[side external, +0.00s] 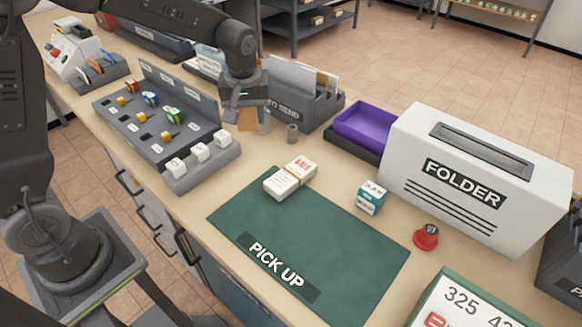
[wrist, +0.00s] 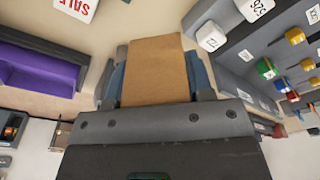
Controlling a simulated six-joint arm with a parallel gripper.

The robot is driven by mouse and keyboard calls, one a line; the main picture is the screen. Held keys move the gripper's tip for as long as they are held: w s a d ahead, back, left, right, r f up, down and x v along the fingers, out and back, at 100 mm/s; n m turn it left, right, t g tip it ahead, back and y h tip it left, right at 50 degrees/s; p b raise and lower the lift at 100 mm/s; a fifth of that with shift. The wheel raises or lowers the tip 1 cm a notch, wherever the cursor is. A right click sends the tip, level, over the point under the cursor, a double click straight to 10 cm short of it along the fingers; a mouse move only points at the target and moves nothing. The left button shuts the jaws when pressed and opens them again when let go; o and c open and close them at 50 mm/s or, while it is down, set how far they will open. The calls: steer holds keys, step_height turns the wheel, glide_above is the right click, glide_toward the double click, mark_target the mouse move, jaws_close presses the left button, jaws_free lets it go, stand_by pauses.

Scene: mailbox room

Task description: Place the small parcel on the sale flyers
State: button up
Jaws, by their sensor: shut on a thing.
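The small parcel (wrist: 153,72) is a plain brown box held between the fingers of my gripper (wrist: 155,80) in the wrist view. In the side external view my gripper (side external: 248,112) hangs over the table between the key rack and the sorter marked "TO SEND". The sale flyers (side external: 290,178) are a white stack with red print, lying on the back edge of the green mat (side external: 330,235), nearer the camera than my gripper. A corner of the flyers with "SALE" (wrist: 80,8) shows at the wrist view's upper left.
A grey rack (side external: 165,125) with keys and white cubes is left of my gripper.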

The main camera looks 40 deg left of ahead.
glide_above(291, 171)
steer(key=f, duration=0.6)
steer(key=shift+s+d+f, duration=0.1)
steer(key=shift+s+d, duration=0.05)
steer(key=shift+s, duration=0.05)
steer(key=shift+f, duration=2)
steer(key=shift+f, duration=0.2)
steer(key=o, duration=1)
steer(key=shift+c, duration=0.2)
